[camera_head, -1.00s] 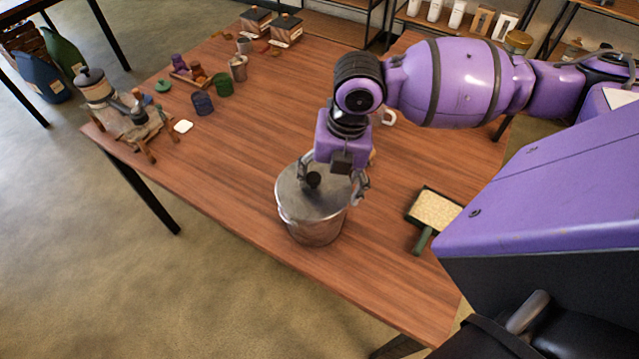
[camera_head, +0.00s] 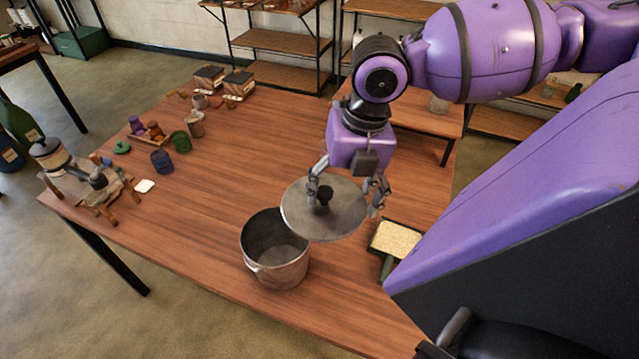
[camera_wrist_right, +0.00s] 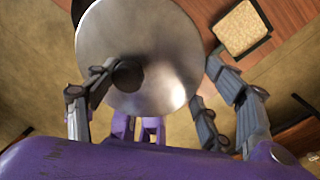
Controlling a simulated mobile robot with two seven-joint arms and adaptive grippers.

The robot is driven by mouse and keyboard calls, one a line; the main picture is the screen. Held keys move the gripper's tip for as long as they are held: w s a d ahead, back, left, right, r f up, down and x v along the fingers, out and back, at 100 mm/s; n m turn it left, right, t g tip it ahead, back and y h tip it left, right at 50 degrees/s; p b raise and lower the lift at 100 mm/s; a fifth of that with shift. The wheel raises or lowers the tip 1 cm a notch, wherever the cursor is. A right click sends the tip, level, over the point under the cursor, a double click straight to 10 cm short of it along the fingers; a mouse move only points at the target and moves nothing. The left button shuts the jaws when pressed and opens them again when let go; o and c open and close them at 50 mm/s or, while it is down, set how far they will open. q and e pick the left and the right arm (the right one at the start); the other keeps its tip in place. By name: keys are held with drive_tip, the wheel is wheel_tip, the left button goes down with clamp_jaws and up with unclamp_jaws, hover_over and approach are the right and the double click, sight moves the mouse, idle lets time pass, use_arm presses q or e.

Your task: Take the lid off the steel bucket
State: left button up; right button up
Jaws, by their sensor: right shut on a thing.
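The steel bucket (camera_head: 278,272) stands upright on the table, with its mouth uncovered and its empty-looking inside showing. Its round steel lid (camera_head: 322,222) with a dark knob (camera_head: 324,195) is in the air, up and to the right of the bucket and apart from it. My right gripper (camera_head: 345,200) is shut on the lid. In the right wrist view the lid (camera_wrist_right: 150,50) fills the upper middle. One finger lies against the knob (camera_wrist_right: 127,75) and the other is near the lid's edge. My left gripper is not in view.
The wooden table (camera_head: 225,225) has free room left of the bucket. A green-handled tool with a pale pad (camera_head: 396,238) lies right of the lid. Several cups, spools and a wooden stand (camera_head: 95,190) are on the far left, with two boxes (camera_head: 238,84) at the back.

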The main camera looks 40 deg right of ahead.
drive_tip(key=shift+s+d+r, duration=0.3)
drive_tip(key=shift+s+d, duration=0.2)
drive_tip(key=shift+s+d+r, duration=0.25)
drive_tip(key=shift+s+d, duration=0.2)
drive_tip(key=shift+s+d+r, duration=0.2)
drive_tip(key=shift+d+r, duration=0.05)
drive_tip(key=shift+r, duration=2.7)
